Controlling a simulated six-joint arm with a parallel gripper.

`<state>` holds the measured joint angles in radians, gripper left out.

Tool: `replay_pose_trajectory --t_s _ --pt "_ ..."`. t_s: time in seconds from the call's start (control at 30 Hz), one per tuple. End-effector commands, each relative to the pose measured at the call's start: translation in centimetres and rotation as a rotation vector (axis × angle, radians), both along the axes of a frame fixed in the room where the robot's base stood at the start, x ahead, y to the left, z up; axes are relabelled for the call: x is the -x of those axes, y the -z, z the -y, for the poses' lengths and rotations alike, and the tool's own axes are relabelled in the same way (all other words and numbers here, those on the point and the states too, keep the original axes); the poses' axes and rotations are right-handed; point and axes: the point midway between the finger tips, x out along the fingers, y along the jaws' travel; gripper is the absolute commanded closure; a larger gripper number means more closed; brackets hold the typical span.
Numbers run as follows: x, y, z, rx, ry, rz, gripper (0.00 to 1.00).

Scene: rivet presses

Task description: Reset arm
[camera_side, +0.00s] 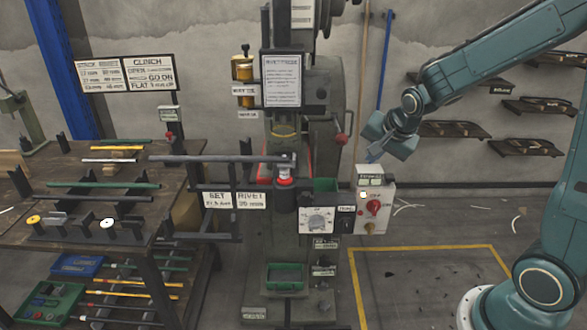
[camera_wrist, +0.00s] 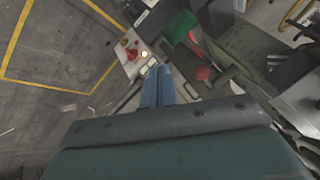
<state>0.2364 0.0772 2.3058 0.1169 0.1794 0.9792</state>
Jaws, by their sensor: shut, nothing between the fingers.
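My gripper (camera_side: 371,157) hangs in the air to the right of the rivet press (camera_side: 325,110), above the white control box (camera_side: 386,222). In the wrist view its blue fingers (camera_wrist: 158,72) are together with nothing between them. The control box has a red knob (camera_side: 374,207) and a lit yellowish button (camera_side: 363,195). In the wrist view the red knob (camera_wrist: 131,53) and the lit button (camera_wrist: 145,54) lie just beyond the fingertips. I cannot tell the exact gap between fingers and box.
A workbench (camera_side: 75,175) with several coloured rods and holders stands at the left. A dark bar (camera_side: 210,158) reaches from the bench to the press. A green bin (camera_side: 285,277) sits low on the press. Wall racks (camera_side: 525,147) hang at the right. The yellow-marked floor (camera_side: 430,285) is mostly clear.

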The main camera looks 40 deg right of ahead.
Motion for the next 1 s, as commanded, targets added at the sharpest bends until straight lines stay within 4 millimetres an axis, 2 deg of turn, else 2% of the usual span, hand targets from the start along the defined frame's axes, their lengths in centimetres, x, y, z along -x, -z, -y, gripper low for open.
replay_pose_trajectory --t_s 0.03,0.2,0.5,0.8,1.0 --pt "0.7 -1.0 -0.8 0.015 -0.046 -0.006 1.00" --pt "3.1 -3.5 -3.2 0.067 -0.212 -0.044 1.00" --pt "8.3 -6.9 -7.1 0.168 -0.514 -0.101 1.00" --pt "14.3 -8.9 -10.2 0.281 -0.826 -0.148 1.00" --pt "18.0 -9.4 -11.6 0.357 -1.016 -0.171 1.00"
